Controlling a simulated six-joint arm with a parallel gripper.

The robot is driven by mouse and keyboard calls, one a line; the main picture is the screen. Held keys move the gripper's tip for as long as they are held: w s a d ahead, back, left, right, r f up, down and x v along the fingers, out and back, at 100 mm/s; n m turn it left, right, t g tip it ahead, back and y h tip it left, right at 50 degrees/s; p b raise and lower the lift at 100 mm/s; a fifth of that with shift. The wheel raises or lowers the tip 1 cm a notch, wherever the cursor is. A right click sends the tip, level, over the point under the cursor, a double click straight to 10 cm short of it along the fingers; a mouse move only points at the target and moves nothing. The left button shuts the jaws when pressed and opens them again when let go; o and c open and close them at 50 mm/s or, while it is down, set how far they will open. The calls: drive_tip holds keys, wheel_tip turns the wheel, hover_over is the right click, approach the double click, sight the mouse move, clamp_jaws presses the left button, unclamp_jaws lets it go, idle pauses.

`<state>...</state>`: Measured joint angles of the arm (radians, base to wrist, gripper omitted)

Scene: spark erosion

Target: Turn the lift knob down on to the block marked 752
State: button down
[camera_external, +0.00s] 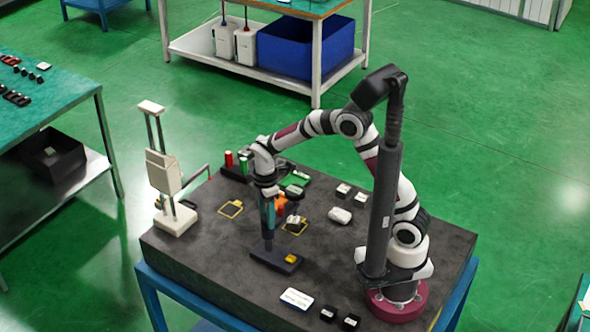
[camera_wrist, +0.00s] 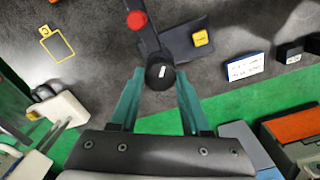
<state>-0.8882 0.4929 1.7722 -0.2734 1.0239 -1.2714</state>
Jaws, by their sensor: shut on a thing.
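My gripper (camera_wrist: 161,80) has its two teal fingers on either side of a round black knob with a small white mark (camera_wrist: 161,72); I take this as the lift knob, and the jaws are shut on it. In the external view my gripper (camera_external: 268,218) points straight down over a dark post. The post stands on a black base (camera_external: 262,258), which has a yellow button (camera_wrist: 201,37) on its plate. A red round cap (camera_wrist: 136,20) lies just beyond the knob, by a dark arm. The number 752 is not readable on any block.
A white sign (camera_external: 297,299) and small dark blocks (camera_external: 328,314) lie toward the front edge. A cream two-column stand (camera_external: 164,175) is at the left. A yellow square outline (camera_external: 231,209) marks the dark tabletop. A white rounded item (camera_external: 340,215) lies right of my gripper.

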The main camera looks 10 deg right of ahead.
drive_tip(key=m, duration=0.7)
drive_tip(key=shift+d, duration=0.1)
drive_tip(key=m, duration=0.4)
drive_tip(key=shift+w, duration=0.1)
drive_tip(key=shift+m, duration=2)
drive_tip(key=shift+c, duration=1.8)
unclamp_jaws()
